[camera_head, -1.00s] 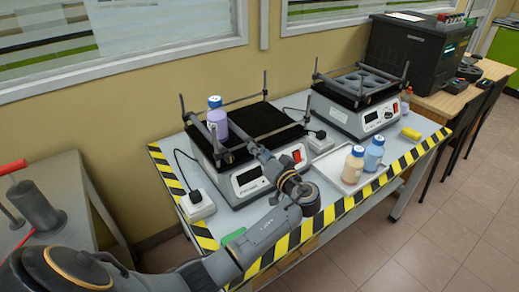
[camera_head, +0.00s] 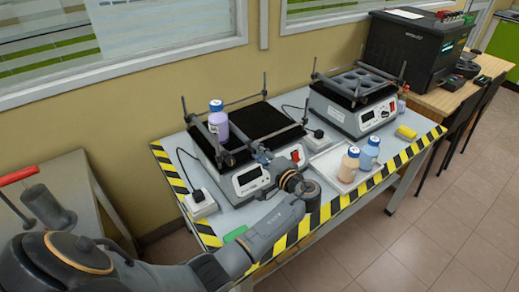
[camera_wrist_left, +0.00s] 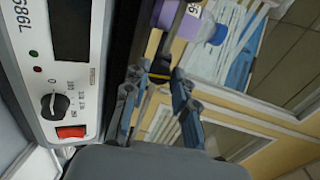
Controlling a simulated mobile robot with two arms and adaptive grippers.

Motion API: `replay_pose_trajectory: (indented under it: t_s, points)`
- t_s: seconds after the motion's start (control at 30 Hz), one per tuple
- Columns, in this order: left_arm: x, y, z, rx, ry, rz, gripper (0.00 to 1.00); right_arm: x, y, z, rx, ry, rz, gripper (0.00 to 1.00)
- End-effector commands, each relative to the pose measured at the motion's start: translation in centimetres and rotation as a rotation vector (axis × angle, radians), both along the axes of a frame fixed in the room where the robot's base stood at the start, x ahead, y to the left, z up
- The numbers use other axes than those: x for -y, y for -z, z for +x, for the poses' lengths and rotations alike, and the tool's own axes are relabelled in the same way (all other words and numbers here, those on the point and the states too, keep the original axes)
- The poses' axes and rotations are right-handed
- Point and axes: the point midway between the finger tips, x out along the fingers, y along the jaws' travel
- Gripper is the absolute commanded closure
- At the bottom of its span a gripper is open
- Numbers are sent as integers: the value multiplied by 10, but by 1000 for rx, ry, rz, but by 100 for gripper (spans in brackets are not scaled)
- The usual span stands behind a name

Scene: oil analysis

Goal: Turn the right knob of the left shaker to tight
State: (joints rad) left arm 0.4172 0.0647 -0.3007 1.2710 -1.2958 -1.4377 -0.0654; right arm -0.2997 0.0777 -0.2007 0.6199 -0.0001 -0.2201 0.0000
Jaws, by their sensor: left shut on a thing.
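The left shaker (camera_head: 231,186) stands on the table, with a black platform (camera_head: 258,120) framed by upright rods and crossbars. Its front panel also shows in the left wrist view (camera_wrist_left: 27,82), with a black dial and a red switch. My left gripper (camera_head: 260,152) reaches over the front panel to the front bar. In the left wrist view its fingers (camera_wrist_left: 158,78) are shut on a small dark knob with a yellowish band (camera_wrist_left: 160,70). The fingers partly hide the knob, and its tightness cannot be told. My right gripper is in neither view.
A purple bottle (camera_head: 218,122) stands on the platform's left side. A second shaker (camera_head: 357,110) stands to the right. Two bottles (camera_head: 349,166) (camera_head: 369,154) stand on a white tray (camera_head: 325,168) in front of it. A yellow object (camera_head: 406,132) lies near the striped table edge.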

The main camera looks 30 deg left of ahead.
Motion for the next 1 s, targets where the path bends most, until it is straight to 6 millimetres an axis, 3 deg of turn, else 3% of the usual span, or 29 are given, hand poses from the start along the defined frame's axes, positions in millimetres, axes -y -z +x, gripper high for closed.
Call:
replay_pose_trajectory:
  t_s: [0.4, 0.93, 0.97, 1.0]
  points:
    - [1, 1, 0, -169, 0, 67, 100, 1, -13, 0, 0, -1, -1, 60]
    - [1, 2, 0, -190, 0, 75, 100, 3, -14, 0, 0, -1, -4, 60]
    - [1, 2, 0, -190, 0, 75, 72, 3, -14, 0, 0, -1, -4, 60]
    - [1, 2, 0, -190, 0, 75, 63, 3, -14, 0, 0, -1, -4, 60]
